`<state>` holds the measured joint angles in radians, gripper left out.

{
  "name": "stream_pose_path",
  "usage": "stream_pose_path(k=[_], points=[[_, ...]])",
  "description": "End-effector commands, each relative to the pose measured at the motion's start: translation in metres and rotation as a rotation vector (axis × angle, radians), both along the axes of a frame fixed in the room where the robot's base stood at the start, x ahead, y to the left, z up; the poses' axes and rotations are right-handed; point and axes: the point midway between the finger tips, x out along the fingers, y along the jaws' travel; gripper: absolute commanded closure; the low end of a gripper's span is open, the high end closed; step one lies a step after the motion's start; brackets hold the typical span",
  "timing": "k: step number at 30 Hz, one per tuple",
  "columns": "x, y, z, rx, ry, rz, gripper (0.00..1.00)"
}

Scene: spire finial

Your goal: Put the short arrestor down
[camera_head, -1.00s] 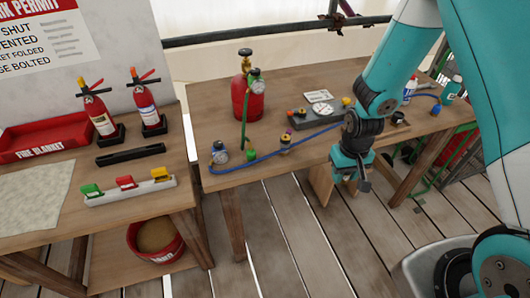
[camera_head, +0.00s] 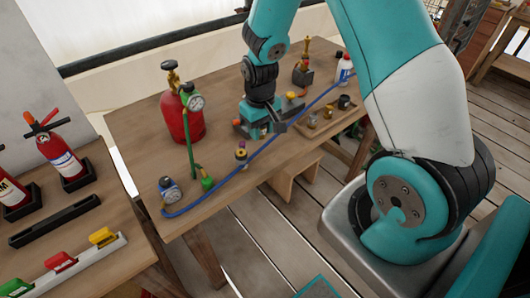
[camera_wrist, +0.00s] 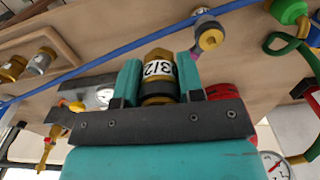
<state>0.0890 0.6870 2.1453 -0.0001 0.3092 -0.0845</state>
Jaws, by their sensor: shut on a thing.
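My gripper (camera_wrist: 160,78) is shut on a short brass and black fitting, the short arrestor (camera_wrist: 158,68), which has a white label with dark characters. It sits between the two teal fingers in the wrist view. In the head view my gripper (camera_head: 264,127) is low over the workbench (camera_head: 225,95), right of the red cylinder, and it hides the arrestor. I cannot tell whether the arrestor touches anything below it.
A dark gauge box (camera_head: 291,105) is partly hidden behind my gripper. The red cylinder (camera_head: 181,118) stands left. A blue hose (camera_head: 268,143) crosses the bench front beside another small fitting (camera_head: 241,153). A tray of brass fittings (camera_head: 326,121) lies right.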

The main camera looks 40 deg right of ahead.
Motion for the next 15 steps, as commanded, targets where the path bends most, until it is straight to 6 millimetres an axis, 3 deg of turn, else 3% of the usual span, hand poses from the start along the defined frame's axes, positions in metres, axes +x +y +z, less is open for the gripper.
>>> stream_pose_path(k=[3,9,12,15], points=[[0.018,-0.02,0.028,-0.002,-0.017,0.013,1.0],[0.018,-0.039,0.08,-0.002,-0.01,0.037,1.0],[0.015,-0.043,0.085,0.0,-0.002,0.042,1.0],[0.014,-0.044,0.07,0.001,0.006,0.042,1.0]])
